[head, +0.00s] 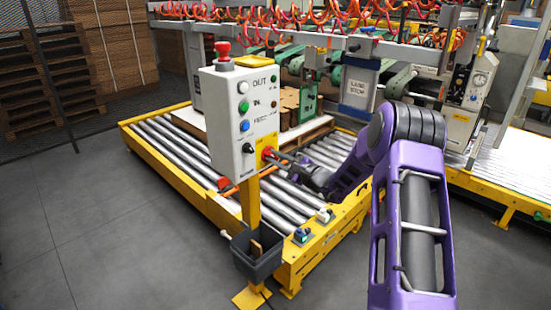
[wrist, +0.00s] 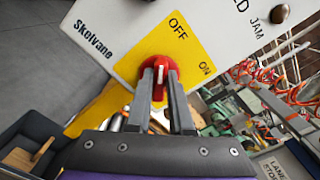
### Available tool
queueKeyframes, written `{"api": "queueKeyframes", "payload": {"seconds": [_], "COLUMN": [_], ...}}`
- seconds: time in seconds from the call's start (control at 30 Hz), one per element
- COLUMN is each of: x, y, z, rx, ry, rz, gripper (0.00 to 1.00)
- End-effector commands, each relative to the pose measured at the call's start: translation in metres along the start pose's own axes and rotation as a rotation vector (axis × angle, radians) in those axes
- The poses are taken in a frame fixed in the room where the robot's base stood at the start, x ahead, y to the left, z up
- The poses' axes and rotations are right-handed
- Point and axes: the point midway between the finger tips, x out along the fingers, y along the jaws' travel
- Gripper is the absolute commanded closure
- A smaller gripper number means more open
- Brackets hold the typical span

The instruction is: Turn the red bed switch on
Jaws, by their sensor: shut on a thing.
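The red bed switch (wrist: 158,72) is a rotary knob with a white mark on a yellow plate (wrist: 195,52) lettered OFF and ON. The mark points nearly straight up in the wrist view, closer to OFF than to ON. My gripper (wrist: 163,92) is shut on the knob, one finger on each side; the fingers hide part of it. In the head view my gripper (head: 279,160) reaches in from the right to the yellow plate (head: 266,146), low on the side of the white control box (head: 226,120). The knob is too small to read there.
The box carries several buttons and a red mushroom button (head: 222,50) on top. Its yellow post (head: 250,203) holds a dark bin (head: 258,252). A roller conveyor (head: 172,150) lies behind, under my arm. Grey floor (head: 110,225) is clear at left.

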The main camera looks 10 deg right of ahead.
Motion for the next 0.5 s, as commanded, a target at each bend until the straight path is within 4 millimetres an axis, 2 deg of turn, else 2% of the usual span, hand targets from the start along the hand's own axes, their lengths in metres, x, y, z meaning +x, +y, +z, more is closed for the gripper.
{"api": "queueKeyframes", "payload": {"seconds": [0.27, 0.5], "x": [-0.0002, -0.0005], "y": [-0.0005, -0.0019], "z": [0.0002, 0.0005], "rx": [0.027, 0.147], "ry": [0.000, -0.001], "rz": [0.000, -0.001], "gripper": [1.00, 1.00]}}
